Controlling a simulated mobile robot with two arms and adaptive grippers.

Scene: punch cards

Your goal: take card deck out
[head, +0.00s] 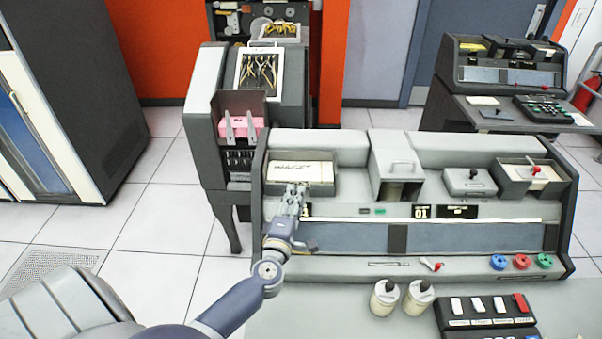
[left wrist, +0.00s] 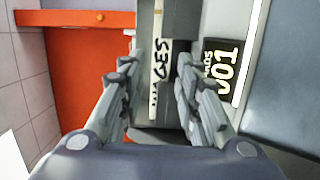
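The card deck (head: 300,173) is a white block of cards with handwriting on its front face. It lies in the left hopper of the grey card punch machine (head: 420,212). My left gripper (head: 294,189) is at the front of the deck. In the left wrist view the fingers (left wrist: 160,75) are spread, with the written edge of the deck (left wrist: 161,60) showing between them and small gaps at its sides. I cannot tell whether a fingertip touches it. My fingers hide part of the deck's lower front. My right gripper is not in view.
Two cream pots (head: 385,298) and a switch box (head: 488,312) are at the front.

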